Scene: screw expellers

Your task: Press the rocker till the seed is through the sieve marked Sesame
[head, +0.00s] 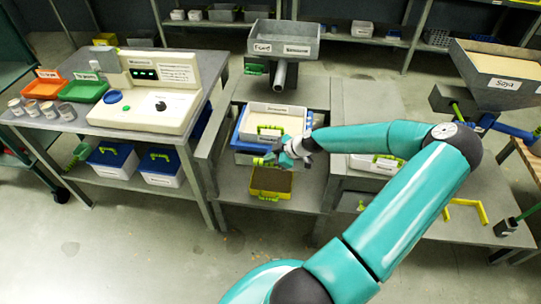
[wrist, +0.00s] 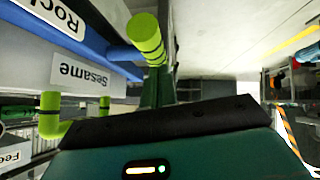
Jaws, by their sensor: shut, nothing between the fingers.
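A white sieve box (head: 262,115) with a small label and a lime handle stands in a blue frame (head: 238,133) on the middle bench. In the wrist view a label reading Sesame (wrist: 82,73) shows upside down on a grey box with a lime handle (wrist: 50,115). Above it is a partly cut-off label beginning Rock (wrist: 55,15). A blue bar (wrist: 118,53) and a lime ringed peg (wrist: 147,35) are close beside. My gripper (head: 279,158) is shut and empty at the front of the frame. Whether it touches the peg I cannot tell. Seed inside the sieve is hard to make out.
A yellow tray (head: 271,195) with brown contents sits just below my gripper. A grey hopper (head: 285,32) with a spout stands behind. A console (head: 165,90) with orange and green trays is left. A Soya hopper (head: 500,78) is at right.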

